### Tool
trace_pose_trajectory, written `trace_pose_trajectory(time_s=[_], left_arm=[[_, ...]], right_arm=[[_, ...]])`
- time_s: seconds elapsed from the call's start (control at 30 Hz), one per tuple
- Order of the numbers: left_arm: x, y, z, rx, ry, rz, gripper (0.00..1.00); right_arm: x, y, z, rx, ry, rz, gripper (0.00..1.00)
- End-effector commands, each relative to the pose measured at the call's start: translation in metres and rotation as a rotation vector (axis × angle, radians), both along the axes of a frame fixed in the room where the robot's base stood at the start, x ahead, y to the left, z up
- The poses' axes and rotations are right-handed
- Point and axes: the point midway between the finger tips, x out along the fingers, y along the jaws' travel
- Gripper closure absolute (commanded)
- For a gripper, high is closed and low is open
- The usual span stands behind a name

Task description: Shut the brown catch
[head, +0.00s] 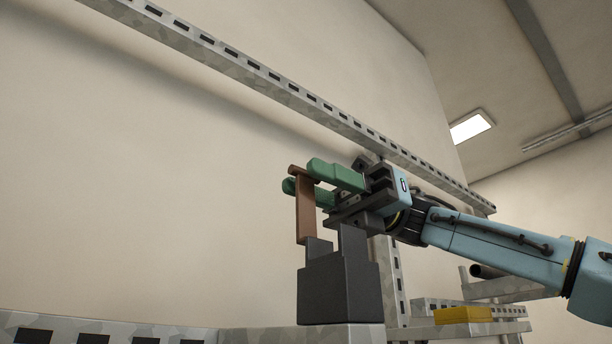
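The brown catch (305,215) is an upright lever with a short crossbar on top. Its foot goes into a dark grey block (338,290) with raised cheeks, standing on a metal beam. My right gripper (300,177) is at the top of the catch, its arm coming in from the right. One green finger lies on the near side of the lever, and the other passes behind it, its tip showing at the left. The lever stands between the fingers; whether they press on it cannot be told. My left gripper is out of view.
A slotted metal rail (290,92) runs diagonally above the gripper along the plain wall. A slotted upright post (397,285) stands right of the block. A yellow block (463,314) lies on a metal shelf at the lower right. The space left of the catch is clear.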

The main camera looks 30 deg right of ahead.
Motion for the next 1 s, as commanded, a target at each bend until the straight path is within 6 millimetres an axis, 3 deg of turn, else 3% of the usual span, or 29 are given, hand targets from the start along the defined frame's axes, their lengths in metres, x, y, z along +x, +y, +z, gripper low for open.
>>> trace_pose_trajectory(time_s=[0.2, 0.47, 0.7, 1.0], left_arm=[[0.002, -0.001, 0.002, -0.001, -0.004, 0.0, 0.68], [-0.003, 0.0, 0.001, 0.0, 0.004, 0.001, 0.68], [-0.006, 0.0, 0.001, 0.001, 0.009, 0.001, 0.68], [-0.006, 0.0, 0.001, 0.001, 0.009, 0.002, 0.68]], right_arm=[[-0.001, 0.015, 0.0, 0.0, 0.0, -0.002, 0.68], [-0.001, 0.015, 0.0, 0.0, 0.0, -0.002, 0.68], [-0.001, 0.015, 0.0, 0.0, 0.0, -0.002, 0.99], [-0.001, 0.015, 0.0, 0.0, 0.0, -0.002, 1.0]])
